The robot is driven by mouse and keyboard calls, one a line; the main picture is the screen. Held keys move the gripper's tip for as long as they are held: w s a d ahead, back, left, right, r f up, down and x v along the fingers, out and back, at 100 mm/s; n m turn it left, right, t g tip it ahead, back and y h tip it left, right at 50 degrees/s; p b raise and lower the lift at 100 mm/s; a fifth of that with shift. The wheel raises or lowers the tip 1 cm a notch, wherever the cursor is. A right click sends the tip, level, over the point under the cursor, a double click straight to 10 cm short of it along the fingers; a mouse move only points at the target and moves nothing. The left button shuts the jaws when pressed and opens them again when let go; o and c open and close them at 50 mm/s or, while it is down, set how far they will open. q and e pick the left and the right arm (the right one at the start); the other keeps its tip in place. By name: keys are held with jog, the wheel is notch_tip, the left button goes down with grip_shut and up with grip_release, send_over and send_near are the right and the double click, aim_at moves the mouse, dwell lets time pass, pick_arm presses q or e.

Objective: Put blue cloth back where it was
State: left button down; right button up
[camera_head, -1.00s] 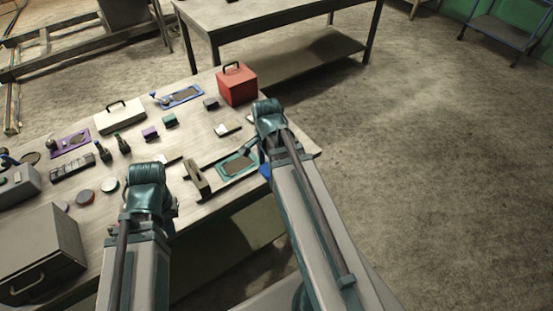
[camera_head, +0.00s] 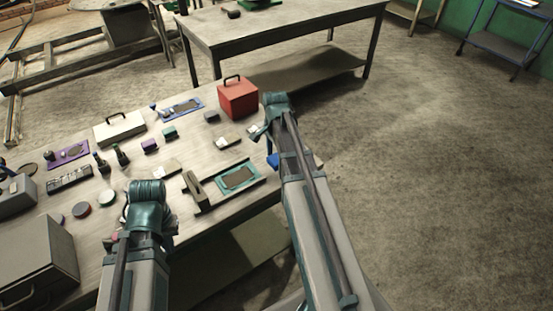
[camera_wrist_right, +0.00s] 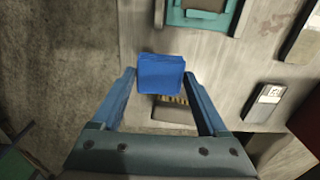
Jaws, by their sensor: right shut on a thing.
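The blue cloth (camera_wrist_right: 161,73) is a small folded square between the fingertips of my right gripper (camera_wrist_right: 160,77) in the right wrist view. That gripper is shut on it. In the head view a bit of the blue cloth (camera_head: 273,160) shows below my right gripper (camera_head: 271,135), by the table's right edge; the arm hides part of it. My left gripper (camera_head: 147,195) is over the front of the table, seen from behind; its fingers are hidden.
The workbench (camera_head: 215,158) holds a teal-framed tray (camera_head: 257,177), a red box (camera_head: 238,98), a white case (camera_head: 119,128), a grey box (camera_head: 40,262) and several small items. Open floor (camera_head: 430,170) lies to the right. Another table (camera_head: 290,25) stands behind.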

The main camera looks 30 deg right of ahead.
aim_at(277, 158)
jog(key=shift+w+d, duration=0.55)
jog(key=shift+w, duration=0.3)
jog(key=shift+w+d+f, duration=0.1)
jog(key=shift+w+d, duration=0.2)
jog(key=shift+w, duration=0.15)
jog(key=f+b, duration=0.1)
jog(key=b, duration=0.1)
jog(key=f+b, duration=0.1)
jog(key=f, duration=0.1)
jog(key=shift+s+a+f+b, duration=0.1)
jog(key=shift+s+f+b, duration=0.1)
jog(key=shift+f+b, duration=0.15)
jog(key=shift+r, duration=0.1)
jog(key=o, duration=1.1)
